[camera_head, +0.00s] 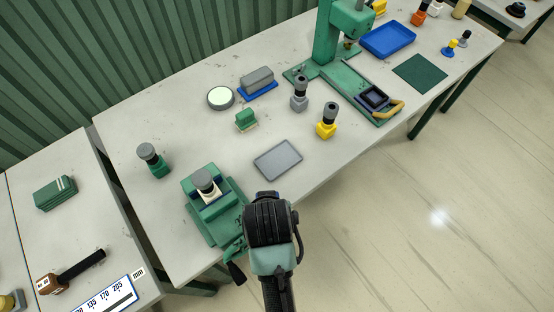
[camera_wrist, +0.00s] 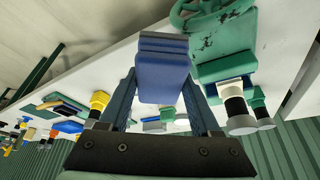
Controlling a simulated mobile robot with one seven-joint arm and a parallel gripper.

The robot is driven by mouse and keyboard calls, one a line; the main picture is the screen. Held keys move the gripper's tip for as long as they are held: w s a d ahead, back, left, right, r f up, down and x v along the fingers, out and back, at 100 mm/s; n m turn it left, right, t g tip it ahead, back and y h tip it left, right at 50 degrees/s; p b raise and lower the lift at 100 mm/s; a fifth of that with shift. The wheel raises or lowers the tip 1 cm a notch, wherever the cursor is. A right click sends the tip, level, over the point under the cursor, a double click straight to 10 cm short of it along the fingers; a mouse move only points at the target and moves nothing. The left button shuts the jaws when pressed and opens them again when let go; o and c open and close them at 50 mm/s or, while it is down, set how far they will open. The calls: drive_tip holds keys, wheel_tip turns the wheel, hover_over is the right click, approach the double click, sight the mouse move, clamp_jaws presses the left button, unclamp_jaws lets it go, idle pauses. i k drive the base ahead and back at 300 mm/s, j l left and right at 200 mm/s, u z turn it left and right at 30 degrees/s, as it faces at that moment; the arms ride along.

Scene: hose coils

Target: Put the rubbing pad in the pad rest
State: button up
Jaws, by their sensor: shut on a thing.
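My gripper (camera_wrist: 162,82) is shut on a blue block with a grey layer at its outer end, which looks like the rubbing pad (camera_wrist: 162,76). One finger lies along each side of it. In the head view my gripper (camera_head: 268,196) is over the front edge of the bench, right of the green vise, and its wrist hides most of the held pad. A flat grey tray with a raised rim (camera_head: 278,160), which may be the pad rest, lies on the bench just beyond my gripper. It looks empty.
The green vise (camera_head: 212,217) stands close left of my gripper. A yellow-based piece (camera_head: 326,130), a grey-based piece (camera_head: 299,101), a small green block (camera_head: 246,118) and a grey block on a blue base (camera_head: 257,80) stand beyond the tray. A green press (camera_head: 328,40) is farther back.

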sight(278, 160)
drive_tip(key=i+l+u, duration=0.15)
drive_tip(key=l+u, duration=0.2)
drive_tip(key=l, duration=0.2)
drive_tip(key=i+l+u, duration=0.1)
drive_tip(key=l+u, duration=0.3)
drive_tip(key=l, duration=0.15)
drive_tip(key=l+u, duration=0.35)
drive_tip(key=l, duration=0.25)
